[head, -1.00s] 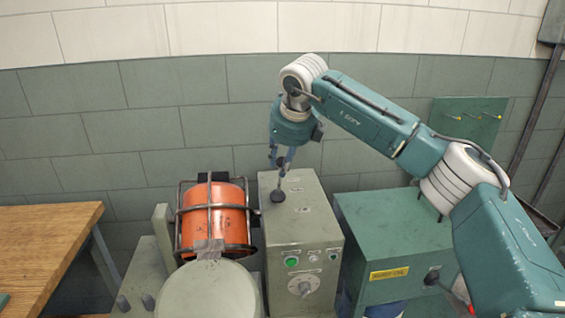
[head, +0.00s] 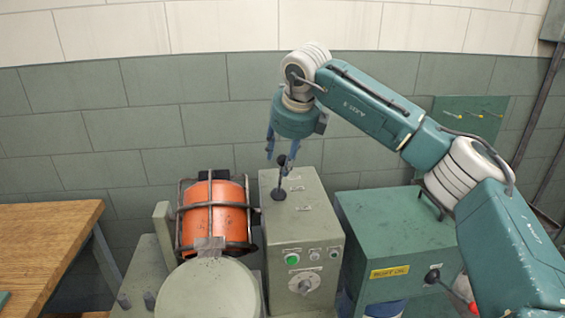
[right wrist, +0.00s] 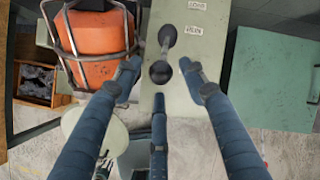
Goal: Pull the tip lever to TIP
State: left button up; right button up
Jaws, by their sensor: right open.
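The tip lever (head: 281,161) is a dark rod with a round black knob and a round black base on top of the grey-green control box (head: 318,229). It stands roughly upright in the head view. My right gripper (head: 282,155) is open just above and around the knob, fingers pointing down. In the right wrist view, its blue fingers (right wrist: 158,80) are spread around the lever (right wrist: 165,52), with clear gaps. Whether any finger touches it, I cannot tell. Small labels (right wrist: 194,30) lie right of the lever, too small to read surely. My left gripper is out of view.
An orange drum in a dark cage (head: 214,217) stands left of the control box, with a round pale cover (head: 208,290) in front. A teal cabinet (head: 395,240) stands to the right. A wooden table (head: 45,240) is at far left. The tiled wall is behind.

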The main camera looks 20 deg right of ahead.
jog(key=v, duration=0.9)
jog(key=shift+s, duration=0.15)
jog(key=shift+a, duration=0.1)
